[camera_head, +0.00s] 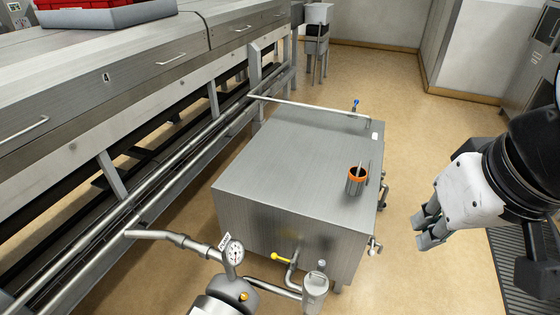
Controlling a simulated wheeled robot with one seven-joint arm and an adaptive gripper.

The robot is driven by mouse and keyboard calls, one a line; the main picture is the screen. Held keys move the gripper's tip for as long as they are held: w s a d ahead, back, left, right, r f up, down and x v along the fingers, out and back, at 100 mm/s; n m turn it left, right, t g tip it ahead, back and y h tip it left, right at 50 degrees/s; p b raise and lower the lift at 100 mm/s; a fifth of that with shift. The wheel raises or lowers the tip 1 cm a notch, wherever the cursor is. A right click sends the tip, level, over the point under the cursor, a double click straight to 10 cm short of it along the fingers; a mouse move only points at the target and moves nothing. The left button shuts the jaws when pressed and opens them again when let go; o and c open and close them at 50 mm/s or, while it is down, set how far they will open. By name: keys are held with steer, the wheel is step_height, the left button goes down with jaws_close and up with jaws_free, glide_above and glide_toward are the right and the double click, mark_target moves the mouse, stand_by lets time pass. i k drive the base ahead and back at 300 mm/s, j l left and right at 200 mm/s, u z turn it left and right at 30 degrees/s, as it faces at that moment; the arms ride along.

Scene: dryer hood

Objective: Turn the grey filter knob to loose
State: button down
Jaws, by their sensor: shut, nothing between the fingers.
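A grey canister (315,291) stands on the pipe at the bottom middle of the head view, in front of the steel tank. A small grey knob (321,264) sits on top of it and looks like the filter knob; its setting and any marking are too small to read. My gripper (420,232) is at the right, over the floor, its fingers pointing left and down. It is shut and empty, well to the right of the knob and apart from it.
The steel tank (285,175) fills the middle, with an orange-rimmed cup (356,180) on top and side valves (374,246) at its right. A yellow-handled valve (282,257) and a pressure gauge (234,253) are left of the canister. Floor (425,285) is clear below my gripper.

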mark_target(321, 264)
steer(key=i+l, duration=0.1)
steer(key=l, duration=0.4)
steer(key=i+l+u, duration=0.15)
steer(key=l, duration=0.35)
steer(key=i+l+z, duration=0.1)
steer(key=l, duration=0.45)
steer(key=i+l, duration=0.1)
steer(key=l, duration=0.4)
steer(key=z, duration=0.05)
